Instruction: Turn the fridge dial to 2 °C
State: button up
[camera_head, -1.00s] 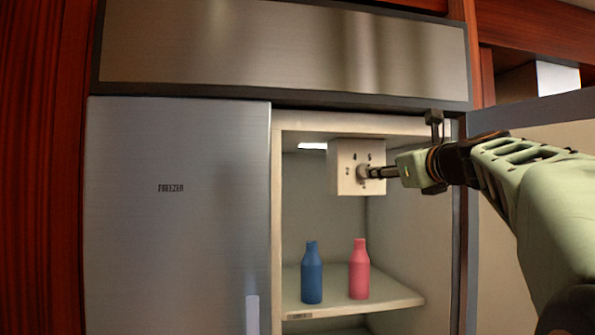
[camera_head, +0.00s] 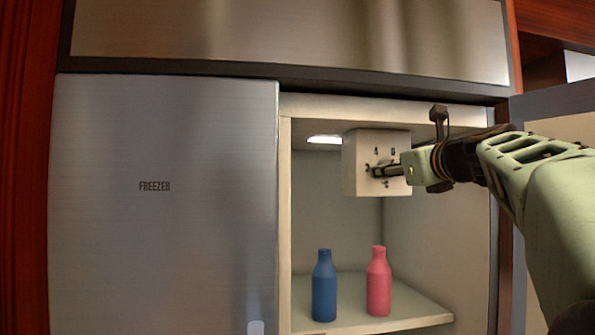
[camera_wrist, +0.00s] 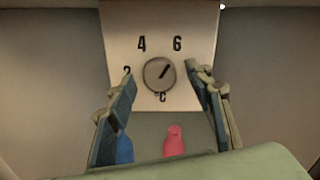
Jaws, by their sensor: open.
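The dial (camera_wrist: 158,73) is a round grey knob on a pale control box (camera_head: 360,165) at the top of the open fridge compartment. In the wrist view, its dark pointer mark slants up and right, toward the 6. The 4 is at upper left, °C is below, and the 2 at left is partly hidden by a finger. My gripper (camera_wrist: 160,71) is open, with one finger on each side of the dial and a visible gap to both. In the head view, my gripper (camera_head: 378,171) reaches the box from the right and hides the dial.
A blue bottle (camera_head: 324,287) and a pink bottle (camera_head: 378,283) stand on the shelf (camera_head: 420,310) below the box. The shut freezer door (camera_head: 160,240) is at left. The open fridge door (camera_head: 560,125) is at right, behind my arm.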

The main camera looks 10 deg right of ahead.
jog(key=shift+w, duration=0.1)
jog(key=shift+c, duration=0.4)
jog(key=c, duration=1.1)
jog(key=shift+o, duration=0.2)
jog(key=shift+n, duration=0.3)
jog(key=n+b, duration=1)
jog(key=n, duration=1.3)
jog(key=shift+n, duration=0.3)
